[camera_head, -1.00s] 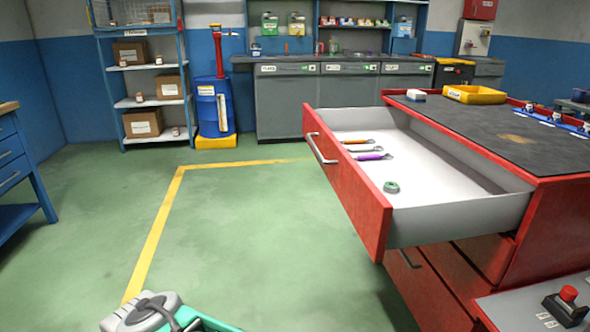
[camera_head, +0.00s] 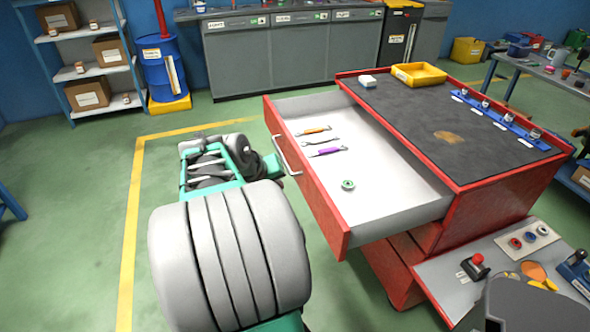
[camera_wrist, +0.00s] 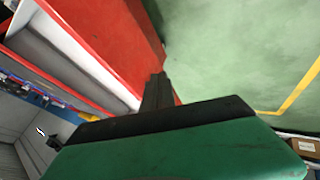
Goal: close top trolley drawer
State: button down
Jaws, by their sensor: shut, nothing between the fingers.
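The red trolley's top drawer (camera_head: 400,195) is pulled well out to the left, with its white inside showing. Its red front (camera_head: 318,198) carries a metal handle (camera_head: 287,155). My gripper (camera_head: 276,166) is beside the outer face of the front, near the handle; my arm partly hides it. In the wrist view its dark fingers (camera_wrist: 158,82) are together and empty, and the red drawer front (camera_wrist: 105,40) fills the area by the tips. I cannot tell whether they touch it. Inside the drawer lie an orange-handled tool (camera_head: 314,130), a purple-handled tool (camera_head: 328,151) and a green ring (camera_head: 348,184).
The trolley's dark top (camera_head: 430,125) holds a yellow tray (camera_head: 419,75) and a blue rack (camera_head: 500,122). Green floor left of the drawer is free. Shelves and a blue barrel (camera_head: 163,68) stand behind.

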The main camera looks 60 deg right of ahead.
send_near(306, 193)
notch_tip(306, 193, down, 4)
jog(key=w, duration=0.2)
jog(key=s+d, duration=0.2)
jog(key=shift+s+d+r, duration=0.2)
jog(key=shift+s+d, duration=0.1)
